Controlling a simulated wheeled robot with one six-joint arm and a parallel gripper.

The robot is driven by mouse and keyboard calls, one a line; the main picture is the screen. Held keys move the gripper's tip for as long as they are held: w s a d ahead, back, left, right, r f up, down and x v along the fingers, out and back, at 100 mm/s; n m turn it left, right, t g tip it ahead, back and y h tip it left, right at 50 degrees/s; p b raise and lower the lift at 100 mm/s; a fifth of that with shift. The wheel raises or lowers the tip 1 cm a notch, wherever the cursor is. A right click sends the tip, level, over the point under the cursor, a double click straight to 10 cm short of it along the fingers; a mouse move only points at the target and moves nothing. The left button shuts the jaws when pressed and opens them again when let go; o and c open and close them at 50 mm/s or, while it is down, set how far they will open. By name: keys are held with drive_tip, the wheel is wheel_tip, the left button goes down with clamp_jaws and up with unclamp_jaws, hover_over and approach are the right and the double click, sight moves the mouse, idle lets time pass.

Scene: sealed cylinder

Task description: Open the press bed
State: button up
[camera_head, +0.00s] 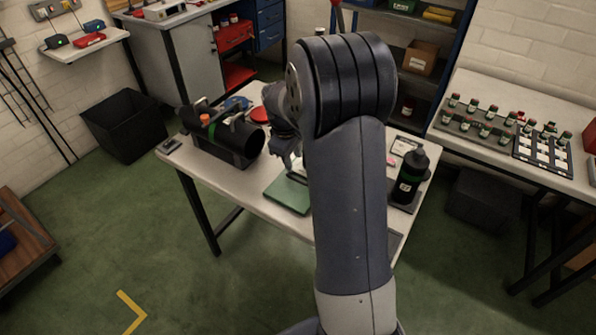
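A black cylinder (238,142) lies on its side in a dark cradle on the white table, left of my arm. An orange knob (204,118) sits at its left end. A flat green plate (288,194) lies on the table in front of my gripper. I cannot tell which of these is the press bed. My gripper (289,161) is above the table, right of the cylinder and just behind the green plate. It is small and partly hidden by my arm, so its finger opening is unclear. A red round thing (259,115) shows behind it.
A black bottle with a green band (408,176) stands at the table's right. My arm hides the table's middle. A side bench (468,150) at right holds trays of small bottles. A black bin (125,124) stands at left. Green floor in front is clear.

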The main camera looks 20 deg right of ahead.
drive_tip(key=f, duration=0.3)
drive_tip(key=d+f, duration=0.1)
drive_tip(key=f, duration=0.2)
drive_tip(key=w+f+p, duration=0.1)
drive_tip(key=f, duration=0.2)
drive_tip(key=shift+d+f, duration=0.15)
drive_tip(key=shift+d, duration=0.1)
drive_tip(key=shift+c, duration=0.4)
clamp_jaws()
